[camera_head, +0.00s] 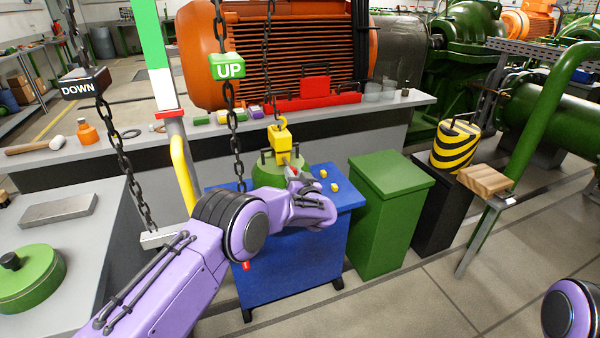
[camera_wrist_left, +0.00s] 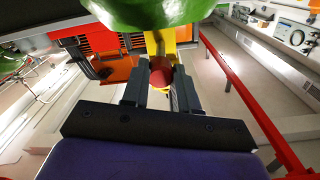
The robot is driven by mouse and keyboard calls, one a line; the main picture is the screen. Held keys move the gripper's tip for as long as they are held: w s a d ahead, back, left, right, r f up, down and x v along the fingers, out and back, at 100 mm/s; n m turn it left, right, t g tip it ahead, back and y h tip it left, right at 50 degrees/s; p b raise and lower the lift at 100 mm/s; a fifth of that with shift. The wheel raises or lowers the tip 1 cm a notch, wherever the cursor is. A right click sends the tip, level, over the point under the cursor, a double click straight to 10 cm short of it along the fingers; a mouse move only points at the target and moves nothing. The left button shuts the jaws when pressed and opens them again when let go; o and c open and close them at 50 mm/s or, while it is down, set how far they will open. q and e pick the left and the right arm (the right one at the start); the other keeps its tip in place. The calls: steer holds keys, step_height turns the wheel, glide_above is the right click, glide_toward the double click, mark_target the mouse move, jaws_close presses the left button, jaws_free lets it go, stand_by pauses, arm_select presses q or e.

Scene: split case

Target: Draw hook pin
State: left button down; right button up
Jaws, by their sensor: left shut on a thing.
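The yellow hook block (camera_head: 280,138) hangs on a chain above a green domed part (camera_head: 268,178) on the blue stand (camera_head: 290,250). My left gripper (camera_head: 291,172) reaches in from the left, just below the hook block. In the left wrist view, the two dark fingers of my left gripper (camera_wrist_left: 160,88) are closed on a round red knob, which I take as the hook pin (camera_wrist_left: 161,72). The yellow block (camera_wrist_left: 158,42) shows right behind it, and a green part (camera_wrist_left: 150,12) fills the top. How far the pin sits in the block is hidden. My right gripper is out of view.
Two chains hang at the left, with a green UP tag (camera_head: 228,66) and a black DOWN tag (camera_head: 84,83). A green box (camera_head: 391,190) and a black-and-yellow striped weight (camera_head: 455,146) stand right of the blue stand. Open floor lies at the front right.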

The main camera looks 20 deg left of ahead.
arm_select(q)
steer(key=shift+a+f, duration=0.1)
steer(key=shift+a, duration=0.05)
steer(key=c, duration=0.9)
jaws_free()
steer(key=shift+d, duration=0.2)
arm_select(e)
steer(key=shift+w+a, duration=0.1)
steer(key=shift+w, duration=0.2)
arm_select(q)
steer(key=shift+o, duration=0.2)
steer(key=v, duration=1)
steer(key=shift+s+d, duration=0.2)
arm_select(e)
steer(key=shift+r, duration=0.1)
